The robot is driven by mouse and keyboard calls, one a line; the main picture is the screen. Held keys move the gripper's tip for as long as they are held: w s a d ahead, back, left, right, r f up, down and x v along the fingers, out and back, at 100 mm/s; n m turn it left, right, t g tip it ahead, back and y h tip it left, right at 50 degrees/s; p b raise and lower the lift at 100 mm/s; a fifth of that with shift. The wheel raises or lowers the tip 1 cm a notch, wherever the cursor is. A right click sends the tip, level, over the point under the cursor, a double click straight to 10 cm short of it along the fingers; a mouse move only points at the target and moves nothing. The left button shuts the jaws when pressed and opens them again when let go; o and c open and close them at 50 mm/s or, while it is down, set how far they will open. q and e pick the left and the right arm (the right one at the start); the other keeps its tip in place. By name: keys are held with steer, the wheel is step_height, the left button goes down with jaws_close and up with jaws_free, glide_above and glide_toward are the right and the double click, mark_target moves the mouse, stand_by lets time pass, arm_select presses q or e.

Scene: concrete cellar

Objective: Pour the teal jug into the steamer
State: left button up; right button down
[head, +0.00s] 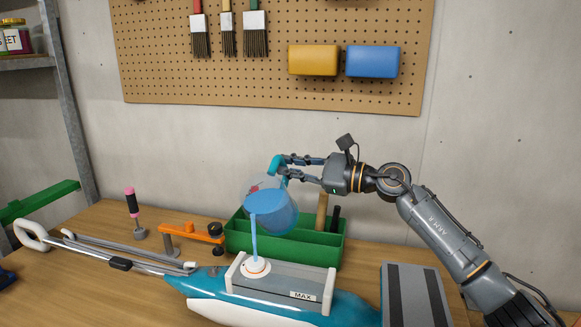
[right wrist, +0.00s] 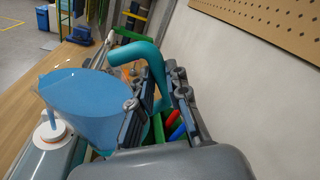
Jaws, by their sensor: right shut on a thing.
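The teal jug (head: 270,212) is a clear vessel with a teal handle, tilted in the air over the steamer (head: 215,290). Blue liquid runs from its lip in a thin stream (head: 254,238) down to the round white filler opening (head: 255,266) on the steamer's top. My right gripper (head: 284,169) is shut on the jug's handle, to the right of the jug. In the right wrist view the handle (right wrist: 150,60) passes between the fingers and the jug (right wrist: 85,100) hangs tilted, blue liquid inside. The stream meets the opening (right wrist: 50,132). My left gripper is not in view.
A green tool caddy (head: 290,248) stands right behind the steamer, under the jug. An orange clamp (head: 190,231) and a pink-and-black-handled tool (head: 132,205) stand to the left. A grey striped block (head: 415,295) is on the right. The pegboard (head: 270,75) hangs behind.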

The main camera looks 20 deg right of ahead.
mark_target(279, 164)
steer(key=shift+s+a+r+n+b, duration=0.15)
steer(key=shift+r+n+b, duration=0.15)
steer(key=shift+b, duration=0.25)
stand_by(0.9)
steer(key=shift+s+r+b, duration=0.1)
steer(key=shift+b, duration=0.2)
steer(key=shift+s+a+r+n+b, duration=0.1)
steer(key=shift+s+a+n+b, duration=0.05)
steer(key=shift+n+b, duration=0.45)
stand_by(1.3)
steer(key=shift+s+a, duration=0.1)
steer(key=shift+n, duration=0.3)
steer(key=shift+s+a+r+n+b, duration=0.1)
steer(key=shift+s+a+n+b, duration=0.4)
steer(key=shift+b, duration=0.65)
stand_by(1.7)
steer(key=shift+n+b, duration=0.3)
stand_by(0.8)
